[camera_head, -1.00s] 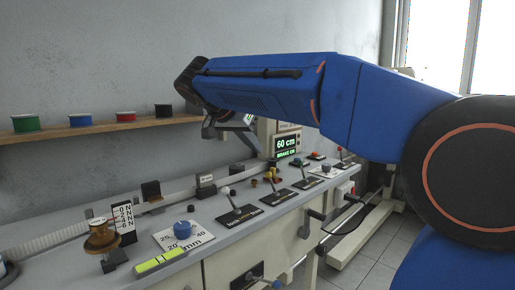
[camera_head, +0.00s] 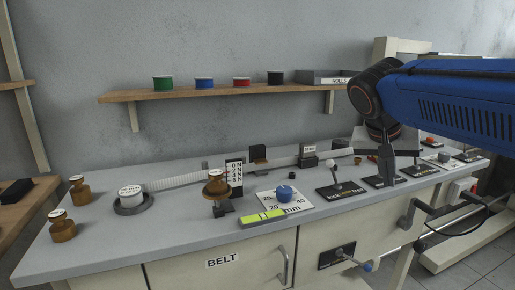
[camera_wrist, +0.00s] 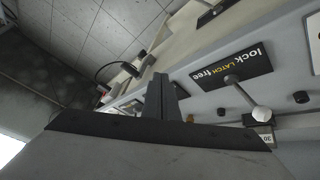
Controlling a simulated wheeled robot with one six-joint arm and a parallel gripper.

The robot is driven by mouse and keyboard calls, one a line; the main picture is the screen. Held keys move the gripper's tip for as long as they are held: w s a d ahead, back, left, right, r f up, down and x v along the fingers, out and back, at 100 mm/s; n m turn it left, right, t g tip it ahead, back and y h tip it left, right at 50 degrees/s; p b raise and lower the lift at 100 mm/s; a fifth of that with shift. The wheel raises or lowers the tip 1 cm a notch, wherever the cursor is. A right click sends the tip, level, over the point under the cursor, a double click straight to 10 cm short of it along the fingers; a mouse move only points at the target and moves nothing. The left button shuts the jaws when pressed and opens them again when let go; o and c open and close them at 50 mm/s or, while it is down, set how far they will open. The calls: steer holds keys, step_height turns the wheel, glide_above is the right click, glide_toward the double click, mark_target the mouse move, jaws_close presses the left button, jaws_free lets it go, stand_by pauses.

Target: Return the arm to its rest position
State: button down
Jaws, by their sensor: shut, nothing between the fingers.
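My blue arm (camera_head: 450,105) reaches in from the right in the head view. Its dark wrist bends downward over the right part of the bench. My gripper (camera_head: 387,178) points down there, shut and empty, in front of the row of levers. In the wrist view the fingers of my gripper (camera_wrist: 161,92) are together with nothing between them. A lever with a pale knob and a black "lock LATCH free" plate (camera_wrist: 232,64) is beside the fingers. I cannot tell whether the fingertips touch anything.
The grey bench (camera_head: 180,225) carries a blue knob (camera_head: 284,192), brass weights (camera_head: 62,226), a yellow-green level (camera_head: 262,218) and a white-knobbed lever (camera_head: 337,178). A wooden shelf (camera_head: 215,92) holds several spools and a grey tray (camera_head: 322,77).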

steer(key=s+a+f+n+y, duration=0.1)
steer(key=s+f+n+y, duration=0.1)
steer(key=s+f, duration=0.7)
steer(key=s+a+f+n+t+y, duration=0.1)
steer(key=s+a+f+n+y, duration=0.1)
steer(key=s+f, duration=0.6)
step_height(320, 180, down, 3)
steer(key=shift+s+a+f+n+y, duration=0.15)
steer(key=shift+s+n+y, duration=0.3)
steer(key=shift+n, duration=0.75)
